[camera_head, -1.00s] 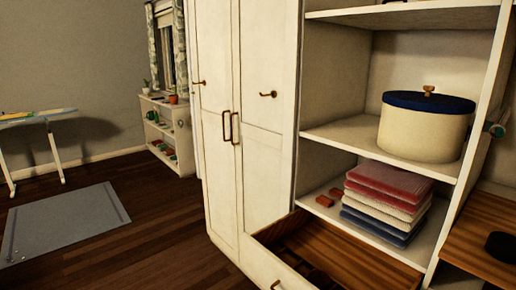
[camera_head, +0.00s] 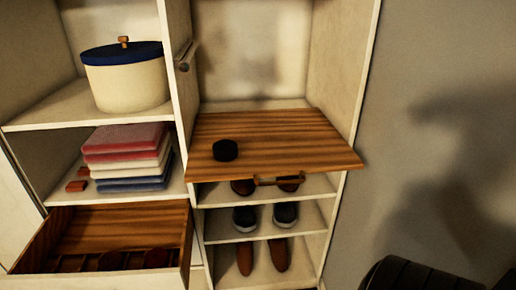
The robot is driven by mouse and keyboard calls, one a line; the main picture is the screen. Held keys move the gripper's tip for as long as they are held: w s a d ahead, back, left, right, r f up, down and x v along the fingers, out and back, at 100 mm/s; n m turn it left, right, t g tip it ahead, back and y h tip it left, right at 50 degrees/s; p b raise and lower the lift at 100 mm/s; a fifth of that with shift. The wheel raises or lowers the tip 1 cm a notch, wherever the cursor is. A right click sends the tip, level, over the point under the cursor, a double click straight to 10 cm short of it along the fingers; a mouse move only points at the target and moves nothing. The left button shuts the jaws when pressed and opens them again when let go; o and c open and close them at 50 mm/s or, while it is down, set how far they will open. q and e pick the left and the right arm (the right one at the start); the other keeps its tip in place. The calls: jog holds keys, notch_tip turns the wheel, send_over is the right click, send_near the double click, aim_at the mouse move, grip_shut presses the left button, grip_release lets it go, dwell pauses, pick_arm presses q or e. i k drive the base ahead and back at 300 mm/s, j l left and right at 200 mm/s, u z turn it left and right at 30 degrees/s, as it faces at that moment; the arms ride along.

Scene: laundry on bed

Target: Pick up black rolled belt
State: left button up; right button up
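The black rolled belt (camera_head: 225,150) is a small dark round coil.
Left of the board, an open drawer (camera_head: 60,238) with dark round items juts out below folded towels (camera_head: 126,158). A round lidded box (camera_head: 125,78) stands above. Shoes (camera_head: 263,257) fill shelves under the board. A dark ribbed object (camera_head: 410,276) is at bottom right.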

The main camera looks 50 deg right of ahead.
aim_at(225, 150)
jog(key=z, duration=1.25)
